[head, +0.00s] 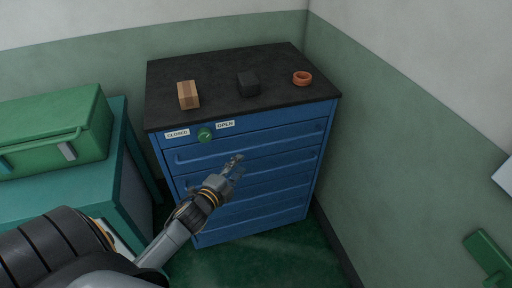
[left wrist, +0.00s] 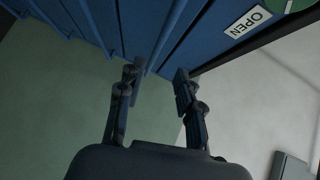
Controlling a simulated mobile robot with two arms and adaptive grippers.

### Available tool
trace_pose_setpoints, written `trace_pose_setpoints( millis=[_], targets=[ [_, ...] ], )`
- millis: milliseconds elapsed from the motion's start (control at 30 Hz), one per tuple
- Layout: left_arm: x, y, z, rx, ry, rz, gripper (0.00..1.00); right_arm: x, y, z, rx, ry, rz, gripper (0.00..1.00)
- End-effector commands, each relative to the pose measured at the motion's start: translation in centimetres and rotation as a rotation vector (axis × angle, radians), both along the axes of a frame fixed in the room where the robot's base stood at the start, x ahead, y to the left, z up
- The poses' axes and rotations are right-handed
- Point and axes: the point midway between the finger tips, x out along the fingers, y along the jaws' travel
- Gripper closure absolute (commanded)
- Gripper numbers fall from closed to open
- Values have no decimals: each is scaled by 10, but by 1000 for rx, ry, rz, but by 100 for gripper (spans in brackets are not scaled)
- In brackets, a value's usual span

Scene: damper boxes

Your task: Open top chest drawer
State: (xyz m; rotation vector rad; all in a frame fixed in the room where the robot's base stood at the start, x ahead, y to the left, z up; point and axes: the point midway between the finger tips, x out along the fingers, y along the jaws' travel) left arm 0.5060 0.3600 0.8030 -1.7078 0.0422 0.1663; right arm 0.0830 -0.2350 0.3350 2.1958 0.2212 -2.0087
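A blue chest of drawers (head: 258,218) with a black top stands in the corner. Its top drawer (head: 270,140) looks shut and has a long horizontal handle bar. Above it are a green dial (head: 205,134) and labels reading CLOSED (head: 177,134) and OPEN (head: 225,125); the OPEN label also shows in the left wrist view (left wrist: 248,22). My left gripper (head: 236,164) is in front of the upper drawers. In the left wrist view its two fingers (left wrist: 160,88) are apart, near the drawer fronts, with nothing clearly held between them. My right gripper is not in view.
On the chest top lie a wooden block (head: 188,95), a dark block (head: 248,83) and an orange ring (head: 302,78). A green case (head: 55,130) sits on a teal table (head: 130,190) to the left. Walls stand close behind and to the right.

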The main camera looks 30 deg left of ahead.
Motion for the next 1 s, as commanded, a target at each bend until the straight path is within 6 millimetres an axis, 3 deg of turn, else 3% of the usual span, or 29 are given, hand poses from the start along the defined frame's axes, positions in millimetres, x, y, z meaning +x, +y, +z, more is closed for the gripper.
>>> trace_pose_setpoints(
  millis=[167,500,700,1000],
  targets=[
    [38,3,-3,-1,-3,1,64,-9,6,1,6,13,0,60],
    [102,7,-13,-3,0,1,64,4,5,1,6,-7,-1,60],
    [118,8,-16,-4,1,0,64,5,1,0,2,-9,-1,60],
    [120,8,-17,-4,2,0,64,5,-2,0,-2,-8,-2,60]
  ],
)
